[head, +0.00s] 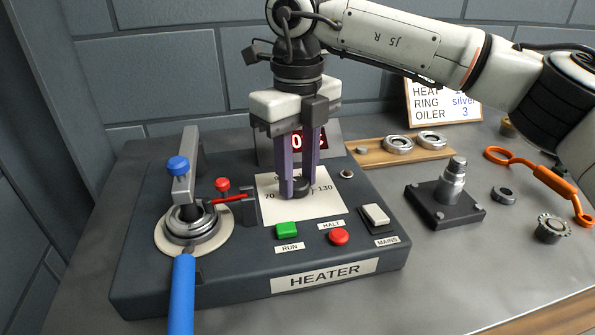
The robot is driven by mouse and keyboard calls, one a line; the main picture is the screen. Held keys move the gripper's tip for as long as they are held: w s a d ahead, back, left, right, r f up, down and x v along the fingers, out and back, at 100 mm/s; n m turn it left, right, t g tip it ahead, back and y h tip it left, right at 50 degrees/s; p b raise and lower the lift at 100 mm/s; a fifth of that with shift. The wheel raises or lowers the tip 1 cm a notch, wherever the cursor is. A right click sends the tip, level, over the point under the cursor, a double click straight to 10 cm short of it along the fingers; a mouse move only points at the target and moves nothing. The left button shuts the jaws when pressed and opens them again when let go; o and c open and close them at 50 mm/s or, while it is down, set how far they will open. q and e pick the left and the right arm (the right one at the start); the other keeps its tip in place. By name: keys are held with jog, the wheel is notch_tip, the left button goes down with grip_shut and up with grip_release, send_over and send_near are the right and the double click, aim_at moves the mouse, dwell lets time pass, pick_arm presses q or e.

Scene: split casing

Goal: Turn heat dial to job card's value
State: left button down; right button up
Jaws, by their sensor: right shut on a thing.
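The heater box (251,253) stands on the bench, labelled HEATER on its front. The heat dial (303,188) is a dark knob on a white scale plate marked 70 at left and 130 at right. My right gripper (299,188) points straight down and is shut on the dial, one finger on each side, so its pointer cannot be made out. A red digital display (300,142) behind is mostly covered by the gripper. The job card (443,105) at the back right reads HEAT, RING silver, OILER 3; its heat value is hidden by my arm. My left gripper does not show.
A blue-handled lever press (188,180) with a metal ring stands on the box's left. Green RUN (287,230), red HALT (339,237) and the MAINS switch (375,215) sit near the dial. Rings on a wooden board (375,157), a black stand (443,209) and an orange tool (553,181) lie right.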

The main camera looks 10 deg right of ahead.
aim_at(298, 182)
jog(key=m, duration=1.3)
jog(key=shift+b, duration=0.4)
dwell(0.3)
jog(key=o, duration=1)
jog(key=shift+o, duration=0.2)
notch_tip(298, 182, up, 10)
jog(key=p, duration=0.1)
jog(key=shift+r, duration=0.15)
jog(key=shift+s, duration=0.1)
